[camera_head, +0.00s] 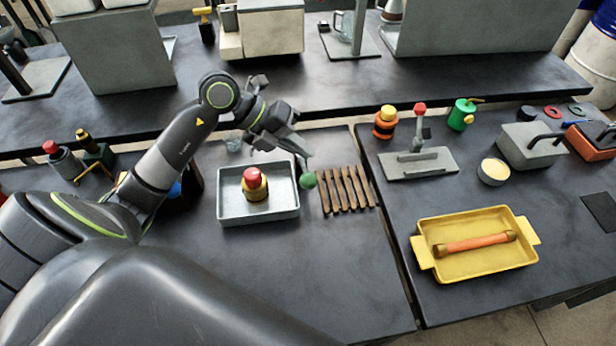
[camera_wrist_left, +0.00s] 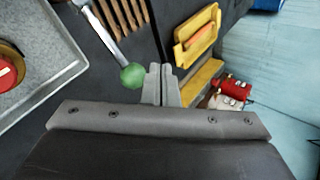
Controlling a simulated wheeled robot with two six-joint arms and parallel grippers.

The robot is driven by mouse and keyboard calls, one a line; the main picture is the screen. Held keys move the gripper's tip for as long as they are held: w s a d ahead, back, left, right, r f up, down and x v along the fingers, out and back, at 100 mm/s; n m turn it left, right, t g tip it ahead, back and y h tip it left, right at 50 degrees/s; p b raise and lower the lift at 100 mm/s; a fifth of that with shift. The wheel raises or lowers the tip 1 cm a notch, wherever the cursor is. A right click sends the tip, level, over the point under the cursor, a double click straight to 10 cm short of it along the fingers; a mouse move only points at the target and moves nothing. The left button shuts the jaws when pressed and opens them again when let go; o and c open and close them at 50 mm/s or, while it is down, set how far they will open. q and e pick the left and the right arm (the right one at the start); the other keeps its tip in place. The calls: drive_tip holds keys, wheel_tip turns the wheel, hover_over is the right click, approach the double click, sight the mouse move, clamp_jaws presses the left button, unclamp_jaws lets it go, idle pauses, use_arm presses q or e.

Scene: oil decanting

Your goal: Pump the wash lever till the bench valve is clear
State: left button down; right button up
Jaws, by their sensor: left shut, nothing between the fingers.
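The wash lever is a metal rod with a green ball end (camera_head: 308,180); the ball also shows in the left wrist view (camera_wrist_left: 132,76). The bench valve (camera_head: 255,184), brass-coloured with a red top, stands upright in a grey metal tray (camera_head: 229,209). Part of it shows at the left edge of the left wrist view (camera_wrist_left: 8,72). My left gripper (camera_head: 303,149) is shut and empty, close to the lever's green ball. In the left wrist view its fingertips (camera_wrist_left: 160,76) sit just right of the ball; I cannot tell whether they touch it. My right gripper is out of view.
A slatted wooden rack (camera_head: 346,188) lies right of the grey tray. A yellow tray (camera_head: 427,244) with an orange cylinder stands on the right bench. Behind it are a grey plate with a red-knobbed lever (camera_head: 420,110) and several small fittings. The bench front is clear.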

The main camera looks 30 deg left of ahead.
use_arm(q)
drive_tip(key=shift+s+d+f+b, duration=0.1)
drive_tip(key=shift+s+f+b, duration=0.1)
drive_tip(key=shift+f, duration=0.2)
drive_tip(key=shift+s+d+f+b, duration=0.1)
drive_tip(key=shift+f+b, duration=0.05)
drive_tip(key=shift+f, duration=0.2)
idle(1.4)
drive_tip(key=shift+s+d+f+b, duration=0.15)
drive_tip(key=shift+f+b, duration=0.2)
drive_tip(key=shift+f, duration=0.05)
